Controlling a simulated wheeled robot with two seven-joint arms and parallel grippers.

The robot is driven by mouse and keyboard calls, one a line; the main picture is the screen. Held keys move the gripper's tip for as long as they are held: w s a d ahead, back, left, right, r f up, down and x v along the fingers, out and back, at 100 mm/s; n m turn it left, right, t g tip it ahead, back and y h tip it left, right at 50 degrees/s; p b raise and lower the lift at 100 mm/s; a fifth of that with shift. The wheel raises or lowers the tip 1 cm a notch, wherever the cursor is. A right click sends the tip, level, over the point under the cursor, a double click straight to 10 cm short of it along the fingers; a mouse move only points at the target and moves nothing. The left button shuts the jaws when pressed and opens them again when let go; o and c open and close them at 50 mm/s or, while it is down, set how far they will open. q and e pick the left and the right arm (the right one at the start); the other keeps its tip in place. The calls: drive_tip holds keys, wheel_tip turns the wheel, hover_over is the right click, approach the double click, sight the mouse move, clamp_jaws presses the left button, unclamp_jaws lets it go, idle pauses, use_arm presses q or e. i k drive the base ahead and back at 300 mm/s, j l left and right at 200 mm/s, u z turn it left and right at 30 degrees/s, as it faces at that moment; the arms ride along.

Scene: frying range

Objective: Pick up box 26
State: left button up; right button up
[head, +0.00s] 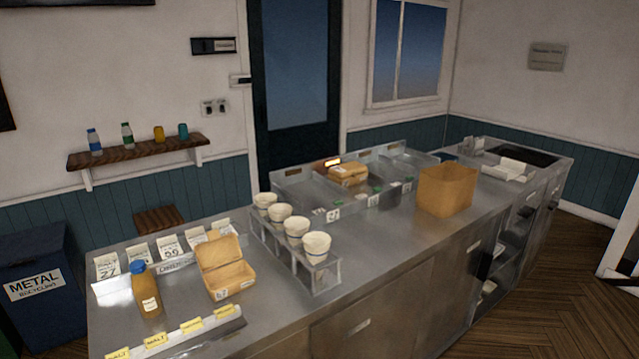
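An open brown box (228,280) stands on the steel counter with its lid raised; a small number label is on its front, too small to read surely. A closed brown box (348,175) sits in the steel warming tray (290,190) at the back middle; no number can be read on it. I cannot tell which box is number 26. Neither of my grippers is in view.
A brown paper bag (446,190) stands farther right. Counter (370,260) is bare in front.

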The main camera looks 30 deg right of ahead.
sight(350, 181)
drive_tip(key=i+j+u, duration=0.2)
drive_tip(key=j, duration=0.2)
drive_tip(key=j+u, duration=0.2)
drive_tip(key=j, duration=0.2)
drive_tip(key=i+j+u, duration=0.25)
drive_tip(key=j, duration=0.15)
drive_tip(key=i+j+u, duration=0.2)
drive_tip(key=j, duration=0.15)
drive_tip(key=i+j, duration=0.4)
drive_tip(key=i, duration=0.15)
drive_tip(key=i+j, duration=0.35)
drive_tip(key=i, duration=0.15)
drive_tip(key=i+l+z, duration=0.1)
drive_tip(key=i+z, duration=0.2)
drive_tip(key=i, duration=0.4)
drive_tip(key=i+z, duration=0.3)
drive_tip(key=i, duration=0.4)
drive_tip(key=i+j+z, duration=0.25)
drive_tip(key=i, duration=0.45)
drive_tip(key=i+l+z, duration=0.3)
drive_tip(key=i+z, duration=0.2)
drive_tip(key=i+l+z, duration=0.15)
drive_tip(key=i+z, duration=0.85)
drive_tip(key=i+j+z, duration=0.25)
drive_tip(key=i+z, duration=0.25)
drive_tip(key=k, duration=0.1)
